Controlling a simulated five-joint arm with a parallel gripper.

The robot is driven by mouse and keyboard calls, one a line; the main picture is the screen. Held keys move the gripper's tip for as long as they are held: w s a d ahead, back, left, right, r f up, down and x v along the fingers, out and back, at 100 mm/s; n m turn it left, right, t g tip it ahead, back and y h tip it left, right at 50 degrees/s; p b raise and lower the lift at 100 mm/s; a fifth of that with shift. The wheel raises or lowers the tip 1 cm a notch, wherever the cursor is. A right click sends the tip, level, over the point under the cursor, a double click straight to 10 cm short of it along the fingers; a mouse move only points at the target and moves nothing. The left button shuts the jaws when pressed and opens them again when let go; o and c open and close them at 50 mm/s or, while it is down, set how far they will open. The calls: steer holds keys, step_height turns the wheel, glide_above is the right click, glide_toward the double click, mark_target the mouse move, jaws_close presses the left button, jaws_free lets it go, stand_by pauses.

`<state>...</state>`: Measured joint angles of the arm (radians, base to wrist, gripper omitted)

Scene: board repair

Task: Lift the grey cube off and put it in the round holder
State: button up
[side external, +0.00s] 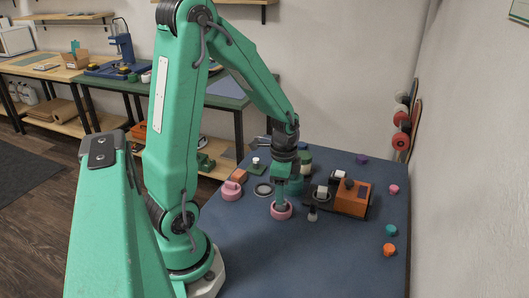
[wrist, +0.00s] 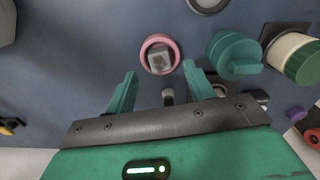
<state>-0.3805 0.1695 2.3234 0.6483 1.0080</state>
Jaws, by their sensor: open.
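The grey cube (wrist: 160,59) sits inside the opening of a pink round holder (wrist: 148,43), which stands on the blue bench mat. In the side view the pink holder (side external: 281,214) is directly below my gripper (side external: 282,203), and the cube is hidden there. In the wrist view my gripper (wrist: 160,82) is open, its two teal fingers apart. The cube lies beyond the fingertips, roughly in line with the gap between them. I see no contact between fingers and cube.
A teal round part (wrist: 232,50) and a cream and green cylinder (wrist: 292,58) stand close to the right in the wrist view. An orange machine (side external: 351,198) is right of my gripper. A grey ring (side external: 263,190) lies left. The front mat (side external: 290,265) is clear.

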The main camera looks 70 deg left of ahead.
mark_target(283, 208)
steer(key=shift+f, duration=1.8)
steer(key=c, duration=1)
